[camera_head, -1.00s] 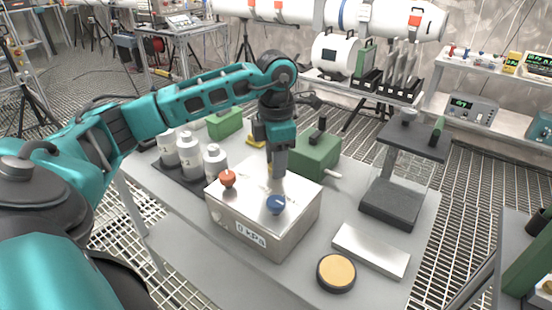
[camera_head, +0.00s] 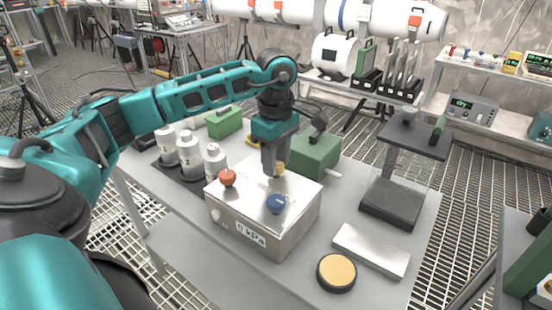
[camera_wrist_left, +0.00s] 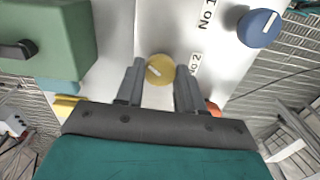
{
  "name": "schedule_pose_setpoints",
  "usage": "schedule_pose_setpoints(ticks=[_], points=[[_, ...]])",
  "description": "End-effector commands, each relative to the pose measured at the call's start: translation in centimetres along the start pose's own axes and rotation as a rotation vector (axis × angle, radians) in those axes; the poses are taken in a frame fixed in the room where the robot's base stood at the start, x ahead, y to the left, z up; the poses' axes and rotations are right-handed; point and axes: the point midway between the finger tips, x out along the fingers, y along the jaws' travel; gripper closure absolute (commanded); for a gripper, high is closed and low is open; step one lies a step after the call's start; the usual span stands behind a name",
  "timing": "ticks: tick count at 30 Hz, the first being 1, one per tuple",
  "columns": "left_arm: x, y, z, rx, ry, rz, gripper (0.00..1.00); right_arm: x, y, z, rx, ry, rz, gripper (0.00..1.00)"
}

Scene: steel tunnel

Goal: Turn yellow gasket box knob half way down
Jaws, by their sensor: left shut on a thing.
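The gasket box (camera_head: 262,232) is a metal box on the grey table with a "0 kPa" label on its front. Its yellow knob (camera_wrist_left: 160,69) lies between the fingers of my left gripper (camera_wrist_left: 160,72) in the left wrist view, with a pale pointer line slanting across it. In the head view the yellow knob (camera_head: 280,168) shows partly behind the fingers. My left gripper (camera_head: 272,172) points down onto the box top, shut on the yellow knob. A blue knob (camera_head: 276,204) and a red knob (camera_head: 228,178) are also on top. My right gripper is not in view.
A green box (camera_head: 316,158) with a handle stands close behind the gasket box. White bottles (camera_head: 190,154) stand on a dark tray to the left. A black stand (camera_head: 392,202), a metal plate (camera_head: 370,250) and a tan disc (camera_head: 337,272) are to the right.

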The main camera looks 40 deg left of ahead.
Motion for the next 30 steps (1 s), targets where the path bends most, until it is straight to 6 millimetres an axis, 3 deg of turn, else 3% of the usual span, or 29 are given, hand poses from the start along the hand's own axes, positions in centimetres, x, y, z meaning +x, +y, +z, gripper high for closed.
schedule_pose_setpoints(ticks=[18,30], points=[[-0.07,0.07,0.05,0.583,-0.001,0.004,0.93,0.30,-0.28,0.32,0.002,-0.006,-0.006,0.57],[-0.08,0.07,0.05,0.860,0.000,0.004,0.93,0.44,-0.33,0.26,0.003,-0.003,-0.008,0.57]])
